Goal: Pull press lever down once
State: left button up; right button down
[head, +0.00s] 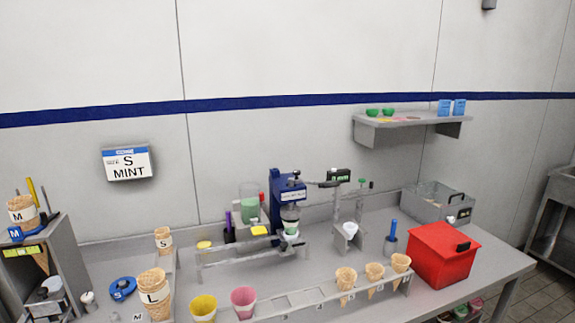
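A blue press (277,207) with a white label stands near the back wall, at the middle of the counter. A dark lever (327,184) reaches out from its top to the right, roughly level. Under the press head is a dark and clear part, with a small white and green cup (290,229) below it. Whether they touch is too small to tell. Neither of my grippers is in view, and nothing is seen holding the lever.
A row of cones in a grey rack (320,297) runs along the counter front. A red box (441,254) and a grey bin (437,203) stand at the right. A large cone (154,293) and pink cup (244,302) are front left. A shelf (411,123) hangs above.

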aim_at(316, 183)
jog(key=u, duration=0.35)
jog(key=i, duration=0.35)
jog(key=u, duration=0.35)
